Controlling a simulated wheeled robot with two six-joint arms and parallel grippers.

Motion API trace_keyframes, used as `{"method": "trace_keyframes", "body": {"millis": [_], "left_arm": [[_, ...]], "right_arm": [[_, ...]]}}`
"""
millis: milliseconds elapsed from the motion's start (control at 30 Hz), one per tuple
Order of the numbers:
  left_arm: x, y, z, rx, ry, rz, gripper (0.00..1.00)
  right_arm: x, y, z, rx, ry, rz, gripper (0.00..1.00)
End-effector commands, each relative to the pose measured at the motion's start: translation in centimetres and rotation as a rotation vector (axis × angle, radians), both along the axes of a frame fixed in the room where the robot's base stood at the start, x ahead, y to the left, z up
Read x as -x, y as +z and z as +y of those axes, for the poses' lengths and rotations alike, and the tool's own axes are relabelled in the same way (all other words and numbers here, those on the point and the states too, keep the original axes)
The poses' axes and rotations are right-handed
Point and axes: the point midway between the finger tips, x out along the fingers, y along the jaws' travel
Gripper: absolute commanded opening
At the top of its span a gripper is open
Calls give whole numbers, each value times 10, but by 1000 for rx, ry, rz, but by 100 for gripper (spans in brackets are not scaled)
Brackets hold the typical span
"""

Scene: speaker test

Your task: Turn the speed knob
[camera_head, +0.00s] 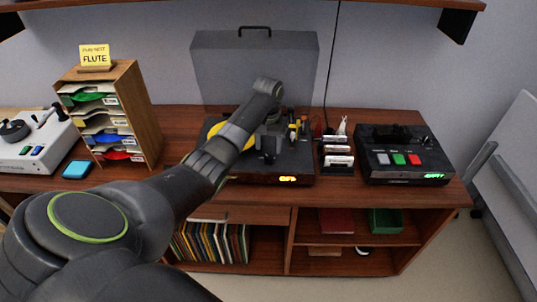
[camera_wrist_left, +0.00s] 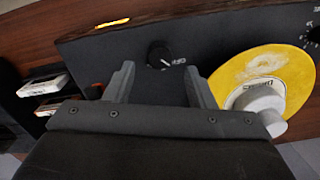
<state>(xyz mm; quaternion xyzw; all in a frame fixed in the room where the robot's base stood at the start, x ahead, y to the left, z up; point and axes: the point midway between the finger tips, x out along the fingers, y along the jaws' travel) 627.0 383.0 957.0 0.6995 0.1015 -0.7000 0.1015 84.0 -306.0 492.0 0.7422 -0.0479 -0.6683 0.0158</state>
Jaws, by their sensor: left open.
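The black record player (camera_head: 248,178) stands on the wooden cabinet in the head view, with a lit orange display (camera_head: 288,180) on its front edge. A small black knob (camera_wrist_left: 158,56) with a white pointer mark shows on its dark top panel in the left wrist view; my arm hides it in the head view. My left gripper (camera_wrist_left: 160,67) is open and empty. Its fingers point at the panel, and the knob appears between and just beyond the fingertips, with no clear contact. My left gripper also shows over the deck in the head view (camera_head: 268,157).
A yellow record (camera_wrist_left: 286,68) lies beside the knob, with a white round piece (camera_wrist_left: 262,101) on it. A slotted rack (camera_head: 338,148) and a black box with coloured buttons (camera_head: 400,176) are at right, a wooden sorter (camera_head: 142,110) at left.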

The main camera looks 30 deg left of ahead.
Motion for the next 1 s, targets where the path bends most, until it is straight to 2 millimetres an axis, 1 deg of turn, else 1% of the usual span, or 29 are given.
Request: {"method": "trace_keyframes", "body": {"millis": [33,100,200,300,433,667,1000], "left_arm": [[1,-10,-1,2,1,4,50],[1,-22,0,1,1,4,50],[0,-35,0,1,0,3,50],[0,-43,0,0,0,1,50],[0,-47,0,0,0,-1,50],[0,-48,0,0,0,-1,50],[0,-47,0,0,0,-1,6]], "right_arm": [[0,2,0,0,0,0,36],[1,3,0,0,0,1,36],[0,3,0,0,0,0,36],[0,3,0,0,0,0,36],[0,3,0,0,0,0,36],[0,3,0,0,0,-1,36],[0,3,0,0,0,-2,36]]}}
